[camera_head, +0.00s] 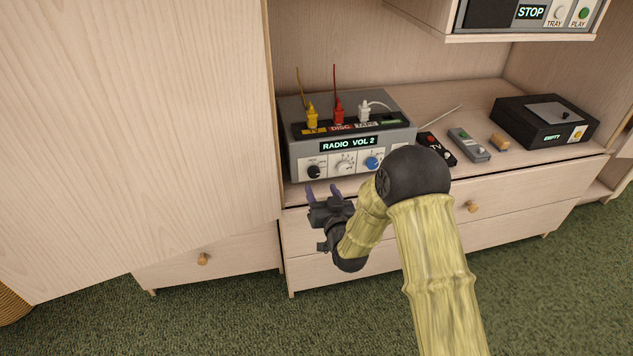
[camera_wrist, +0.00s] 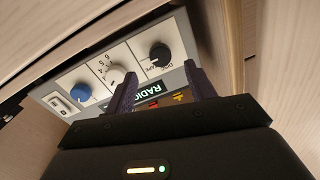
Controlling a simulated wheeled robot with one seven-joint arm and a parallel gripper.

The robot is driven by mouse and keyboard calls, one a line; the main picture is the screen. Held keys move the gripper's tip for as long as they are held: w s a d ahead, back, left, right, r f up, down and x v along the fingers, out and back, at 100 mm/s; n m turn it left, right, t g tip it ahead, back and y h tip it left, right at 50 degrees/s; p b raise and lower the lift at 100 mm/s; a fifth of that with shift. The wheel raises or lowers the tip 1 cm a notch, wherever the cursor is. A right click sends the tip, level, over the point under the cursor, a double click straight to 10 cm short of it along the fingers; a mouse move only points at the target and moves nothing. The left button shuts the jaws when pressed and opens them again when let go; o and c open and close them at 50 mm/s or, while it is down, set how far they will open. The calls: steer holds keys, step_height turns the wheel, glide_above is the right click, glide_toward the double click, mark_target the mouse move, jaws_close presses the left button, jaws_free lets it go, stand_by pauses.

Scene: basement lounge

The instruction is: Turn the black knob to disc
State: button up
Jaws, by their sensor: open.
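The black knob (camera_head: 313,171) is at the left end of the front panel of a grey switch box (camera_head: 405,137). The box's display (camera_head: 348,143) reads "RADIO VOL 2". In the wrist view the black knob (camera_wrist: 160,54) sits on a white plate with small lettering that includes "DISC". Which label it points at is too small to tell. My gripper (camera_head: 323,191) is open and empty, in front of and just below the knob. In the wrist view its two purple fingers (camera_wrist: 160,76) point toward the panel, apart from the knob.
A white knob (camera_head: 345,165) and a blue knob (camera_head: 373,163) are to the right on the same panel. Yellow, red and white plugs stand on the box top. Remotes (camera_head: 468,144) and a black player (camera_head: 545,120) are further right. A large wooden panel (camera_head: 140,130) fills the left.

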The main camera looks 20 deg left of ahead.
mark_target(315, 175)
steer(key=b+x, duration=0.1)
steer(key=x, duration=0.4)
steer(key=shift+w+a, duration=0.2)
steer(key=shift+w, duration=0.1)
steer(key=c, duration=1)
